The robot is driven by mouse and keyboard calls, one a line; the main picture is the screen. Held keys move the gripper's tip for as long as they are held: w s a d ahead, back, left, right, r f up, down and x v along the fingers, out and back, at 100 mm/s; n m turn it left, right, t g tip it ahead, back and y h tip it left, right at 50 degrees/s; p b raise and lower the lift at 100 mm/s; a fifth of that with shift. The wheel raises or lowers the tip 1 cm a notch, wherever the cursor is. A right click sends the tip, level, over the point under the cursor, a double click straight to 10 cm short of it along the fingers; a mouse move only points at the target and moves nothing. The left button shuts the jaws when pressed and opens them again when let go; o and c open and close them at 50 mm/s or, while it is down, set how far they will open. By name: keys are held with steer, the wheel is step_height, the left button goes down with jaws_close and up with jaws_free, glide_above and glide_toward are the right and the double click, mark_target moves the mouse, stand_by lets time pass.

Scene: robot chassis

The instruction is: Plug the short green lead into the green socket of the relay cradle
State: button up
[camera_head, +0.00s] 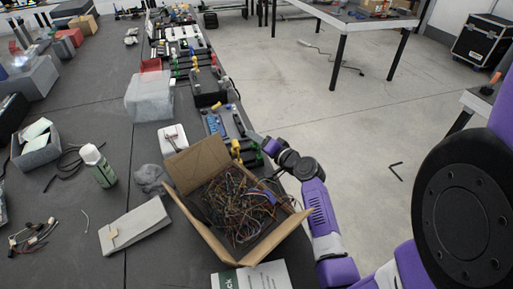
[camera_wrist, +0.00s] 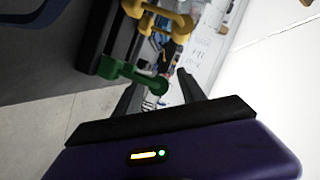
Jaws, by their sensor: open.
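In the wrist view, a green lead (camera_wrist: 135,75), short with rounded ends, shows just ahead of my gripper (camera_wrist: 160,88). Its left end is at a dark block (camera_wrist: 118,35); its right end is near the space between my fingers. The fingers are apart, and no grip on the lead shows. In the head view, my gripper (camera_head: 254,140) is at the right edge of the bench, beside a dark unit with blue parts (camera_head: 216,122). A small green piece shows there, partly hidden by my arm. I cannot make out the relay cradle's green socket.
Yellow leads (camera_wrist: 158,20) sit close beyond the green one in the wrist view. An open cardboard box of tangled wires (camera_head: 205,160) stands in front of the unit. A grey block (camera_head: 150,95) stands left of it. Bare floor (camera_head: 340,140) lies right of the bench.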

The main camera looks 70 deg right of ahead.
jaws_close()
